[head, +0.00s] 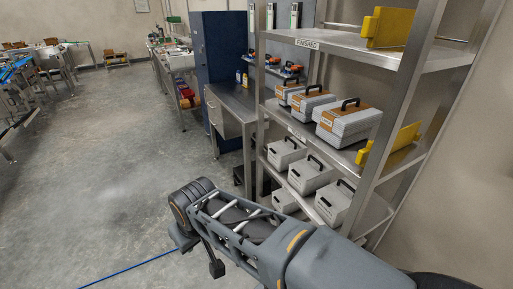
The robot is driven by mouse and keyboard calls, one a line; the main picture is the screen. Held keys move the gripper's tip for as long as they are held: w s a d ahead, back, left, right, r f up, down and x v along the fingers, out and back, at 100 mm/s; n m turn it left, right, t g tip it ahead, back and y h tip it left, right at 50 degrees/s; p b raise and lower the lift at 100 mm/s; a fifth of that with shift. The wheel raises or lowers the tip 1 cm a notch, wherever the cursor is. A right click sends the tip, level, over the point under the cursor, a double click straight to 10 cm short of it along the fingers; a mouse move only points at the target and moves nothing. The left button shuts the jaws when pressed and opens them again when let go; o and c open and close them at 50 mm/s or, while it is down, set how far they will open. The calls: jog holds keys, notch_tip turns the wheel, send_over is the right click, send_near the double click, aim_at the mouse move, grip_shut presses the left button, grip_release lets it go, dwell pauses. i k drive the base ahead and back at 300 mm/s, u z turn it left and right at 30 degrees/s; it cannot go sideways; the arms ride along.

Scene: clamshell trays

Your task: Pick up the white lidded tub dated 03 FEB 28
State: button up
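No tub with a readable 03 FEB 28 date shows in the head view. Whitish lidded boxes with black handles (309,174) stand in a row on the lower shelf of the metal rack, partly behind my arm. Their labels are too small to read, and I cannot tell whether one is the tub. My arm reaches from the lower right toward the middle, left of the rack. Dark parts at its far end hang over the floor; I cannot make out the gripper's fingers clearly or whether they are open. I see nothing held there.
The metal rack (350,48) fills the right. Its middle shelf holds grey cases with brown tops (347,122). Yellow brackets (389,28) stand at the shelf ends. A steel bench (235,105) and blue cabinet (224,50) stand behind. Open floor (95,170) lies left.

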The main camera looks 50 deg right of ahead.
aim_at(281, 165)
jog(key=u, duration=0.05)
jog(key=i, duration=1.8)
jog(key=z, duration=1.05)
jog(key=i, duration=0.9)
jog(key=z, duration=1.5)
jog(key=i, duration=0.4)
jog(key=z, duration=0.2)
